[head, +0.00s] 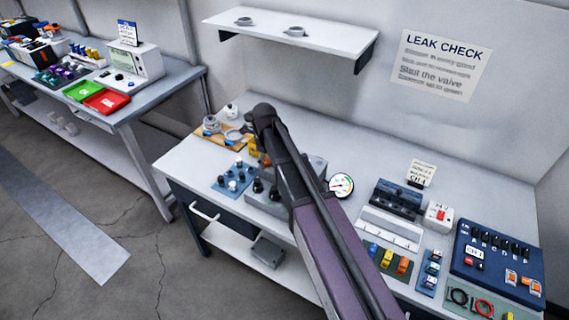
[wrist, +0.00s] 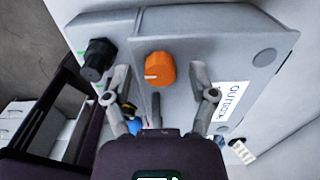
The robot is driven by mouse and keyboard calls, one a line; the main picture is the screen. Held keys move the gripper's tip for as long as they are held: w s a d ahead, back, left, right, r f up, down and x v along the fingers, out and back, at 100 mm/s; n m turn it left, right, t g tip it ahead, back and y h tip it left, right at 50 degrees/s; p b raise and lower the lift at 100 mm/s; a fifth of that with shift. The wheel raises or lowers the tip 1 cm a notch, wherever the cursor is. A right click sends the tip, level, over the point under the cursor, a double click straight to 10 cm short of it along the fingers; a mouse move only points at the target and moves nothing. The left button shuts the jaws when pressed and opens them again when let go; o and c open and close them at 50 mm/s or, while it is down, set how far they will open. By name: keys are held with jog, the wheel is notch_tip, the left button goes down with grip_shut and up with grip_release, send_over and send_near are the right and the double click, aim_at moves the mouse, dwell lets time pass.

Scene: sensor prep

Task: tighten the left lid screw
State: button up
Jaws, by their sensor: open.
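In the wrist view my gripper (wrist: 160,82) is open, with one finger on each side of an orange knob (wrist: 160,68) that has a white mark. I cannot tell whether the fingers touch it. The knob stands on a grey box (wrist: 215,45). Grey round discs (wrist: 264,57) sit near the box's corners. A black knob (wrist: 99,55) is left of the left finger. I cannot tell which part is the left lid screw. In the head view the grey box (head: 312,168) is partly behind my arm, and my gripper's fingertips are hidden.
A blue board (head: 234,178) with knobs lies left of the box. A round gauge (head: 341,185) is to its right. A wooden board (head: 212,136) with parts lies behind. Black and white modules (head: 397,197) stand further right. A shelf (head: 292,32) hangs above the bench.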

jog(key=shift+n, duration=0.4)
